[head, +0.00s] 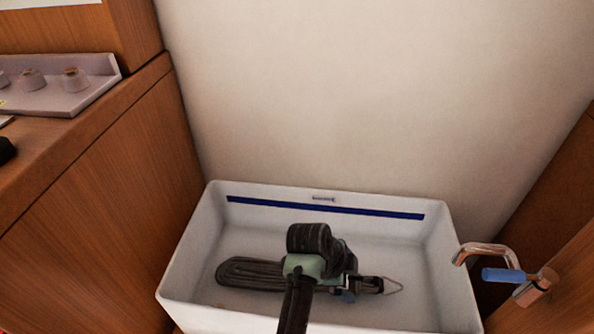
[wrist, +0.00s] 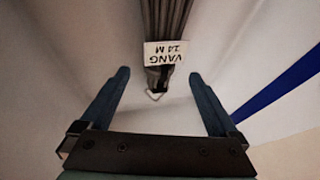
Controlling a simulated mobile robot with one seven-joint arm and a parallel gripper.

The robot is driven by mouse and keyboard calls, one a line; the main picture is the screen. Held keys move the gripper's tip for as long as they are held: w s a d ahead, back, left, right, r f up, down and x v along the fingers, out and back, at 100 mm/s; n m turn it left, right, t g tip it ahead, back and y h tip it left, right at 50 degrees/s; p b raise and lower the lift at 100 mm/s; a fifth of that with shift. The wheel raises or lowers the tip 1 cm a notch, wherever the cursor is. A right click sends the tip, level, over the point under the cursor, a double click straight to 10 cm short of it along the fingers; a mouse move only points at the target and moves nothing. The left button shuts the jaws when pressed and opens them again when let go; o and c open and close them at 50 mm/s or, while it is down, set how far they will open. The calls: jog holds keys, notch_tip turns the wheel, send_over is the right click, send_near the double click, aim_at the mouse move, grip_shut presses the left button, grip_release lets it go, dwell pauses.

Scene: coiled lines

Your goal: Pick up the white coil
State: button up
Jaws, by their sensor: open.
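A long coil of dark grey-brown line (head: 248,272) lies in a white bin (head: 190,262); I see no white coil. Its right end has a dark strap end and a thin triangular metal ring (head: 394,286). In the wrist view the coil (wrist: 165,18) runs away from me, with a white tag (wrist: 166,53) reading VANG upside down. My gripper (wrist: 159,76) is open, its blue fingers on either side of the coil's tag and ring end, apparently not touching it. In the head view my arm hides the middle of the coil and most of the gripper.
The bin has raised walls and a blue stripe (head: 320,207) inside the back wall. A metal tap-like fitting with a blue grip (head: 503,275) stands to its right. A wooden cabinet (head: 110,220) stands left. A pale wall is behind.

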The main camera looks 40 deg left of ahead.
aim_at(355, 281)
jog(key=b+x, duration=0.2)
jog(key=x, duration=0.2)
jog(key=shift+w+d+f, duration=0.15)
jog(key=shift+d+f, duration=0.05)
jog(key=shift+c, duration=0.2)
grip_shut()
jog(key=shift+r, duration=0.1)
